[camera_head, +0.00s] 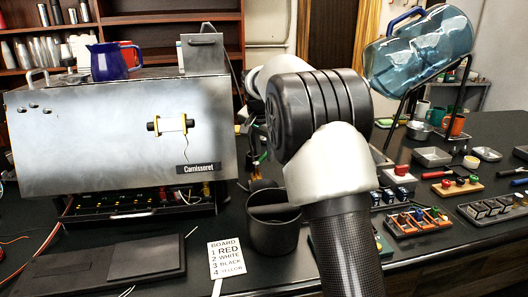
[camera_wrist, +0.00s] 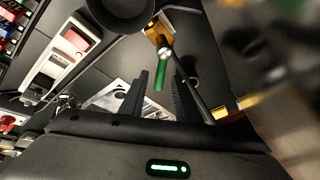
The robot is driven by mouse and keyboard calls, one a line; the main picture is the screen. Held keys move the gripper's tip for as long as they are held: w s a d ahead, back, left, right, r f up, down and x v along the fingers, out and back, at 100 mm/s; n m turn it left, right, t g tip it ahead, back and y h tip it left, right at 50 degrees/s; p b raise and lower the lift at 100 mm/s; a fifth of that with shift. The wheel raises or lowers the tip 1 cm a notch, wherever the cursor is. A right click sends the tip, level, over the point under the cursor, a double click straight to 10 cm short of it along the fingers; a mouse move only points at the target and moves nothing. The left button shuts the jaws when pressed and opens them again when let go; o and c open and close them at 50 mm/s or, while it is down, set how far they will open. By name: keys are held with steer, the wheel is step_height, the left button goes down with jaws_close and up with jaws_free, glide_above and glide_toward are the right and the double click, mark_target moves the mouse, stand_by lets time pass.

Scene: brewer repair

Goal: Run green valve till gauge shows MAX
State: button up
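The green valve handle (camera_wrist: 160,76) shows in the wrist view, hanging from a silver pivot with a brass-coloured fitting behind it. My gripper (camera_wrist: 163,78) is open, with one dark finger on each side of the handle in the picture. Gaps show between the handle and both fingers; I cannot tell how deep the handle lies between them. In the head view my own arm covers the middle, and neither my gripper nor the green valve can be made out. I cannot make out a gauge or its reading in either view.
The grey brewer housing (camera_head: 120,135) stands at left with a blue jug (camera_head: 108,62) on top. A dark cup (camera_head: 274,228) and a board-order card (camera_head: 226,259) are on the counter. A blue water bottle (camera_head: 420,50) is at right. A dark rod (camera_wrist: 193,82) runs beside my right finger.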

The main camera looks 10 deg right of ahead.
steer(key=d+p+v, duration=0.1)
steer(key=v, duration=0.5)
steer(key=shift+s+a+r, duration=0.2)
steer(key=shift+a+r, duration=0.25)
steer(key=shift+a, duration=0.1)
